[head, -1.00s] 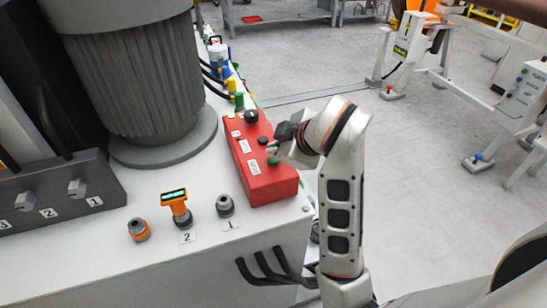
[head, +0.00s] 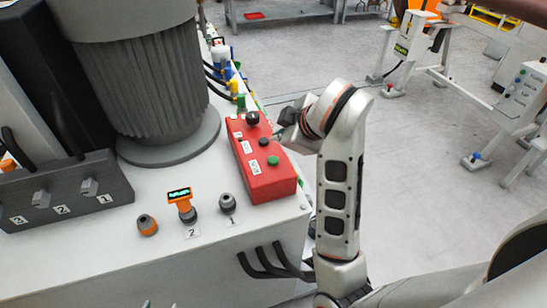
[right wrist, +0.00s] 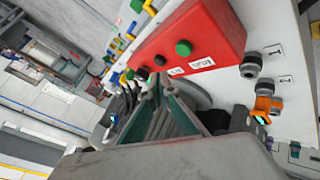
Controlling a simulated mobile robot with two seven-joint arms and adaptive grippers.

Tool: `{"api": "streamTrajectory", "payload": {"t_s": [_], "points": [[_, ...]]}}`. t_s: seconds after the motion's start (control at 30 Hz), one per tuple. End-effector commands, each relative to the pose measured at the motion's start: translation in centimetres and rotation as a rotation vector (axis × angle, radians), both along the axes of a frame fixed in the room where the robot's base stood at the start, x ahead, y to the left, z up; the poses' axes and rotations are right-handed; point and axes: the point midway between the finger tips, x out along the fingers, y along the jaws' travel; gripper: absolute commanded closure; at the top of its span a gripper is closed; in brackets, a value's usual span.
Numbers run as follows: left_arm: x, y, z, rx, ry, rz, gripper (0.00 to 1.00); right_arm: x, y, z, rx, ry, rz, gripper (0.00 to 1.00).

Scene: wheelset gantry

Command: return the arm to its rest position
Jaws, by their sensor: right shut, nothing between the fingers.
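My right arm rises on the right side of the head view, and my right gripper (head: 281,131) is at the right edge of the red button box (head: 268,182). The gripper is seen from behind its wrist there, so its fingertips are mostly hidden. In the right wrist view the teal fingers of the right gripper (right wrist: 150,98) are together and empty, with the red box (right wrist: 205,32) beyond them. The green button (head: 273,160) on the box is uncovered. Small greenish tips show at the bottom edge of the head view; I cannot tell whether they are my left gripper.
The white machine top (head: 120,262) carries a large grey ribbed motor (head: 150,100), an orange sensor with a lit display (head: 181,199), knobs and a dark switch block (head: 60,190). Black cables (head: 270,262) hang off its front. Open grey floor (head: 420,190) lies to the right.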

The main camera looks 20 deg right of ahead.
Motion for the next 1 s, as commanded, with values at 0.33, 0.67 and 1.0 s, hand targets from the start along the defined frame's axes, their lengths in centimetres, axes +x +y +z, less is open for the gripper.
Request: {"api": "streamTrajectory", "payload": {"t_s": [0.33, 0.67, 1.0], "points": [[0.0, 0.0, 0.0, 0.000, 0.000, 0.000, 0.60, 0.1, 1.8, 1.2, 0.038, -0.016, 0.018, 1.00], [0.1, 0.0, -1.2, 0.000, 0.003, 0.000, 0.60, 0.1, 1.8, -0.2, 0.038, -0.015, 0.020, 1.00], [-0.2, -0.2, -1.7, -0.014, 0.013, 0.003, 0.60, 0.1, 1.6, -0.9, 0.031, -0.017, 0.017, 1.00]]}}
